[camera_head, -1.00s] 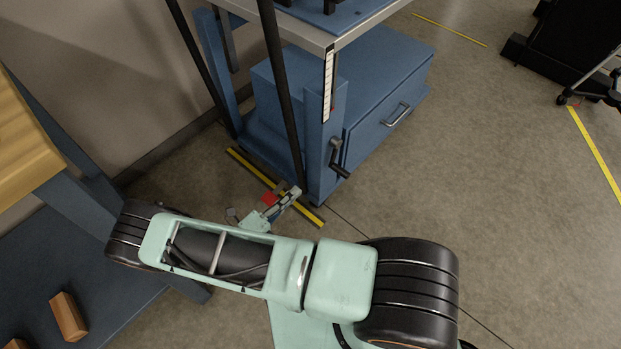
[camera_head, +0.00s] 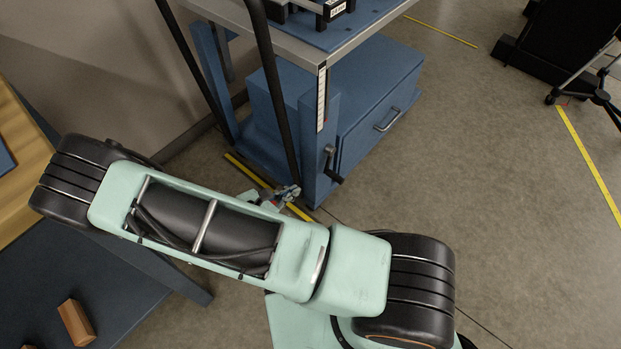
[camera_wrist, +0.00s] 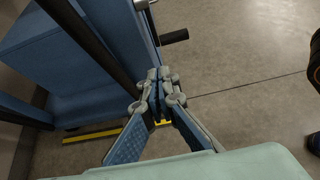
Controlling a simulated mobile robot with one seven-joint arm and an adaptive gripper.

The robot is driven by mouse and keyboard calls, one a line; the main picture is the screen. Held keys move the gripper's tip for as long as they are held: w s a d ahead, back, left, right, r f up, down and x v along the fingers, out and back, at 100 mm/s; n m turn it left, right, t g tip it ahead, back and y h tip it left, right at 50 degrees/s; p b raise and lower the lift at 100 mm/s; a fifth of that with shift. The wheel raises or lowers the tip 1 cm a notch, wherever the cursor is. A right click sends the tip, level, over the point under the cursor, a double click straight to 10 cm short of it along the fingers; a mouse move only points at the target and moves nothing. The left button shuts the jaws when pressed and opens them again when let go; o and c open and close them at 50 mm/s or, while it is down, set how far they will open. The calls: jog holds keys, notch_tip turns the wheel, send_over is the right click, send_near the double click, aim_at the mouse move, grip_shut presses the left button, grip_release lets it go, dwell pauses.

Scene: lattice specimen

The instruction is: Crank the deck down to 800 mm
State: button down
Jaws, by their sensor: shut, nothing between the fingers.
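The deck (camera_head: 308,42) is a grey-edged top with a blue surface on the blue lift table. A white scale strip (camera_head: 321,98) hangs at its near corner; its marks are too small to read. The crank (camera_head: 332,168) has a dark handle on the blue post below the scale. In the wrist view, the crank handle (camera_wrist: 174,37) shows beyond and a little right of my fingertips. My gripper (camera_head: 291,192) is shut and empty, low beside the post and left of the crank, apart from it. In the wrist view, my gripper's fingertips (camera_wrist: 158,76) are together.
A dark upright bar (camera_head: 276,90) stands just left of the post. The blue drawer cabinet (camera_head: 375,110) is under the deck. A wooden-topped bench (camera_head: 22,150) is at left. Yellow floor tape (camera_head: 250,172) runs by the lift table.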

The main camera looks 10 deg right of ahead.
aim_at(325, 173)
jog(key=b+x, duration=0.1)
jog(key=x, duration=0.3)
jog(key=b+x, duration=0.1)
jog(key=x, duration=0.4)
jog(key=r+b+x, duration=0.1)
jog(key=b+x, duration=0.1)
jog(key=x, duration=0.2)
jog(key=shift+w+d+f, duration=0.15)
jog(key=shift+w+d, duration=0.2)
jog(key=shift+d, duration=0.05)
jog(key=shift+w+d+f+p, duration=0.2)
jog(key=shift+d+p, duration=0.1)
jog(key=shift+d, duration=0.1)
jog(key=shift+w+f, duration=0.15)
jog(key=shift+f, duration=0.1)
